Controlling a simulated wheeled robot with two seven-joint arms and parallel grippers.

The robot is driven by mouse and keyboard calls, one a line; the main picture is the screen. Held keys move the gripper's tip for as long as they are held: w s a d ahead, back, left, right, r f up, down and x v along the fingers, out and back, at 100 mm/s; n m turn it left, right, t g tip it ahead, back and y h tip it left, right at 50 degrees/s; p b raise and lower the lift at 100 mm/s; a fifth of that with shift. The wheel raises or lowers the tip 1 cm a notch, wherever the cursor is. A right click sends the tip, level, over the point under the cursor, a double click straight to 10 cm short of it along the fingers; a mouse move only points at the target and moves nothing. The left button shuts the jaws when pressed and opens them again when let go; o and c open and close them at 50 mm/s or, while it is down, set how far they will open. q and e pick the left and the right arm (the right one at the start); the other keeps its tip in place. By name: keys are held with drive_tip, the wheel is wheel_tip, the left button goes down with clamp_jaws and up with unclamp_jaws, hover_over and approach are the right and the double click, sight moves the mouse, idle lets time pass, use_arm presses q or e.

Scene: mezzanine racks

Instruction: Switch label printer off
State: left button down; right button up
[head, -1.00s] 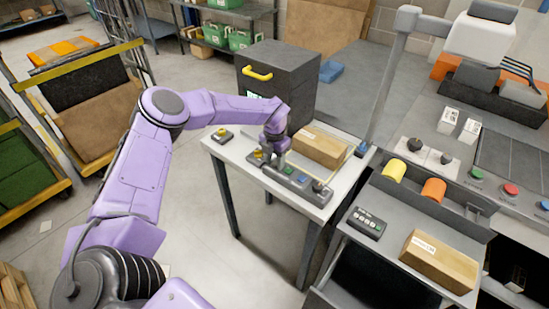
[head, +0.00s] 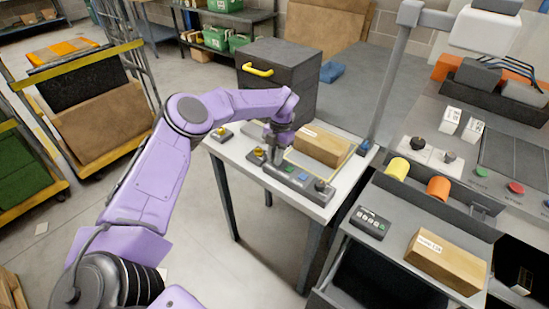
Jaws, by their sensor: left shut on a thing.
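A long grey control panel (head: 298,181) lies along the front of a white table, with a green button, a blue button and a dark round knob (head: 320,185) at its right end. My left gripper (head: 272,155) points down at the panel's left end. It is shut on a small control there, which the fingers hide. I cannot read a label that marks any device as the label printer. My right gripper is not in view.
A cardboard box (head: 322,147) lies on the table behind the panel. Small yellow-button boxes (head: 222,134) sit left of the gripper. At right, a workbench holds yellow and orange rolls, a keypad (head: 370,222) and another carton (head: 446,262).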

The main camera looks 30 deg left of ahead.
use_arm(q)
drive_tip(key=shift+f, duration=0.1)
drive_tip(key=c, duration=1)
unclamp_jaws()
drive_tip(key=shift+w+d+f, duration=0.1)
drive_tip(key=shift+w, duration=0.1)
drive_tip(key=shift+r, duration=0.25)
wheel_tip(320, 180, up, 10)
drive_tip(key=w+b, duration=0.2)
drive_tip(key=shift+b, duration=0.35)
drive_tip(key=shift+d+f, duration=0.1)
drive_tip(key=shift+f, duration=0.05)
